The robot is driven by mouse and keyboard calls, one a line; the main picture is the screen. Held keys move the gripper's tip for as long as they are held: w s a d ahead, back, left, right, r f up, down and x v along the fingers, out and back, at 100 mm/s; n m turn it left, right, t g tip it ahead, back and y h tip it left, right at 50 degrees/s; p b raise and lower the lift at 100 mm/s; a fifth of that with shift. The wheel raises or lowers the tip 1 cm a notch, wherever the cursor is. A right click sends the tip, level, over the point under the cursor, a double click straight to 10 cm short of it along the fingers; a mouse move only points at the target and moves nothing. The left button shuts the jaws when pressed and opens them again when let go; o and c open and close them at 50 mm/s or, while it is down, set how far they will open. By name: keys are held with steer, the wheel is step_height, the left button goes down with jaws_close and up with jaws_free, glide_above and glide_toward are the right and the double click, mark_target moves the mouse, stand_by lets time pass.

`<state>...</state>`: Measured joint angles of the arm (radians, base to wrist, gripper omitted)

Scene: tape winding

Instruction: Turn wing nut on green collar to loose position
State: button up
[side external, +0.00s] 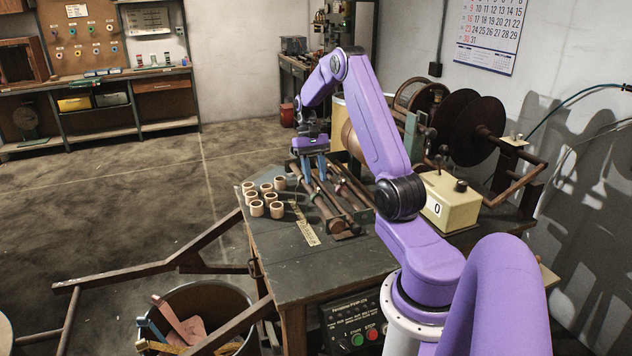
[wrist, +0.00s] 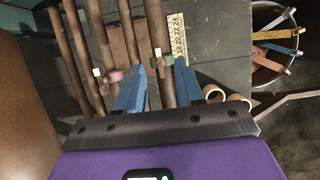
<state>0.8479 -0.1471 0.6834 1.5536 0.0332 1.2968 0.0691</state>
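In the wrist view, several rods lie side by side. A small green collar (wrist: 157,63) is around one of them, with a small pale piece beside it that may be its wing nut; its turn position is too small to tell. My gripper (wrist: 160,66) is open, its two blue fingers apart on either side of the rod with the green collar, which shows between the fingertips. I cannot tell whether either finger touches the nut. In the side view my gripper (side external: 316,168) is low over the rods (side external: 325,205), and the collar is not distinguishable there.
A reddish collar (wrist: 113,76) sits on a neighbouring rod to the left. A ruler (wrist: 178,36) lies beside the rods. Several wooden rings (side external: 268,188) stand on the bench (side external: 300,275). A cream counter box (side external: 452,202) is at right. A bin (side external: 205,300) of strips stands on the floor.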

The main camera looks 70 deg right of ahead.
mark_target(317, 188)
steer(key=shift+x, duration=1.3)
steer(key=shift+c, duration=0.3)
jaws_close()
